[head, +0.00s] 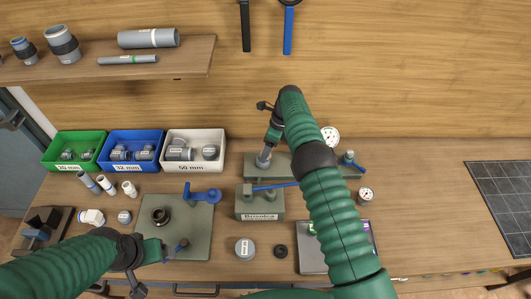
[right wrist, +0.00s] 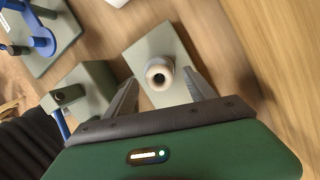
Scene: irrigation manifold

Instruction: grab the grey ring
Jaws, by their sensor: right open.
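In the head view a grey fitting (head: 263,158) stands on the manifold base directly below my right gripper (head: 268,143). My left gripper (head: 165,250) is low over the front of the green-grey plate (head: 200,225); its fingers are too small to read.
A block labelled Brooka (head: 260,210) with a blue lever stands just in front. A gauge (head: 330,135) and a blue-topped valve (head: 348,157) are to the right. Green (head: 57,160), blue (head: 107,160) and white (head: 167,163) bins stand left.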

